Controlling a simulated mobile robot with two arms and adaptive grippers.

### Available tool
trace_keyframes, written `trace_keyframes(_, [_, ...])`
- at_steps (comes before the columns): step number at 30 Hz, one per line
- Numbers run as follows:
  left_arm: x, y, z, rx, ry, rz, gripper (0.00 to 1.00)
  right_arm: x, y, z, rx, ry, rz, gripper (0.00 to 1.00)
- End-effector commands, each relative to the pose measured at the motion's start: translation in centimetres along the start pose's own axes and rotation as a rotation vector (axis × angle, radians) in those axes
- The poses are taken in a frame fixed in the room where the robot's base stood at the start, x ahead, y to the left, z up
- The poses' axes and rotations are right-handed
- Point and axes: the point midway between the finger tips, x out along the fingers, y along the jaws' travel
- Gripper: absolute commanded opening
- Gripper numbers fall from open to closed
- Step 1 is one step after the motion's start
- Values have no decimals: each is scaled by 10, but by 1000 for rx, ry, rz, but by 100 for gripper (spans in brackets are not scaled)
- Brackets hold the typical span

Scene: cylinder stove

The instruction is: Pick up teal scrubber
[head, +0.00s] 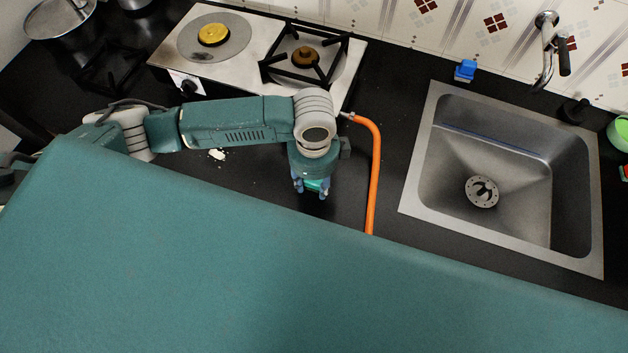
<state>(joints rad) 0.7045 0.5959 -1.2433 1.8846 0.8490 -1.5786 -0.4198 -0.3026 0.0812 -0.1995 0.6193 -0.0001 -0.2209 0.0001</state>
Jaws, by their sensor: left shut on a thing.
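My left gripper (312,190) points down over the dark counter, in front of the stove and left of the orange hose. It is shut on the teal scrubber (316,186), of which only a small bright teal part shows between the fingers. The wrist hides most of the scrubber, and I cannot tell whether it touches the counter. My right gripper is not in view.
A stove (252,50) with two burners stands behind my left arm. An orange hose (375,170) runs along the counter close right of the gripper. A steel sink (412,185) lies farther right. A blue item (465,70) stands behind the sink.

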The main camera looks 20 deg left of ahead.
Motion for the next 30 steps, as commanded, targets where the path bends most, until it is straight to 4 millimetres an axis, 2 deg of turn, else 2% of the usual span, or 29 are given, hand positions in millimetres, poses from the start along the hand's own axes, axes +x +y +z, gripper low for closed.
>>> trace_keyframes(5, [-16, -1, 0, 0, 2, -3, 16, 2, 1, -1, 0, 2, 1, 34])
trace_keyframes(8, [-33, -2, -1, 1, 3, -5, 16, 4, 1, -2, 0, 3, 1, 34])
trace_keyframes(21, [-154, -2, -1, 1, 3, -6, 16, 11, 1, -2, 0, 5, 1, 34])
trace_keyframes(25, [-178, -1, 0, 0, 1, -4, 16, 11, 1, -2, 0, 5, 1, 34])
trace_keyframes(30, [-195, -1, 0, 0, 0, -1, 16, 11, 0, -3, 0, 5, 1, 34])
